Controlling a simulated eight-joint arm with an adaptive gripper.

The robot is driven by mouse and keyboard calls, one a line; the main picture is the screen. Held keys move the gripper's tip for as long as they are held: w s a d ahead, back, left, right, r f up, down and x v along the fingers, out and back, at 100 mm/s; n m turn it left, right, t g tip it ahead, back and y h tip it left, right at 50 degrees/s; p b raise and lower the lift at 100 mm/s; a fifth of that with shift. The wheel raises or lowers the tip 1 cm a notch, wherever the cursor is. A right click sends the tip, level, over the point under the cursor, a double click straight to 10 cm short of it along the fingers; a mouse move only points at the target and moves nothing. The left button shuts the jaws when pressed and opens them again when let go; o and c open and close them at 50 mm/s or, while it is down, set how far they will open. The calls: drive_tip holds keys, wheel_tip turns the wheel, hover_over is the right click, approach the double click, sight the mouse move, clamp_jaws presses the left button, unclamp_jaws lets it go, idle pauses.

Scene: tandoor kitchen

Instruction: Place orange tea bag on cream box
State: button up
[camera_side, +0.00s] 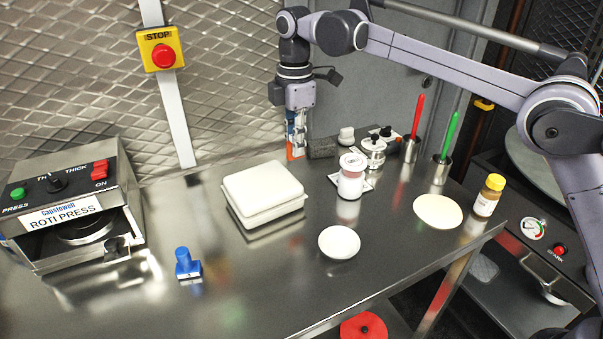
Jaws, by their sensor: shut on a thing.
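The cream box (264,186), a lidded square box, sits on the steel counter in the middle of the view. My gripper (296,145) points down behind the box, toward its right rear side. It is shut on a small orange piece, the orange tea bag (290,151), of which only a narrow strip shows between and beside the fingers. The bag appears to be held above the counter, near a dark grey block (322,148); its exact height is hard to tell. The top of the cream box is bare.
Right of the box stand a white-lidded jar (351,178), a steel shaker (373,150) and cups holding a red (417,115) and a green stick (449,135). A white dish (339,242) and blue stamp (186,264) lie in front. The roti press (75,205) is left.

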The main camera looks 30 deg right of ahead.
drive_tip(key=a+f, duration=0.1)
drive_tip(key=a, duration=0.1)
drive_tip(key=a+f, duration=0.1)
drive_tip(key=shift+w+a+f, duration=0.15)
drive_tip(key=shift+w+a, duration=0.05)
drive_tip(key=shift+a, duration=0.15)
drive_tip(key=shift+f, duration=2)
drive_tip(key=shift+f, duration=0.1)
drive_tip(key=o, duration=0.7)
drive_tip(key=shift+o, duration=0.2)
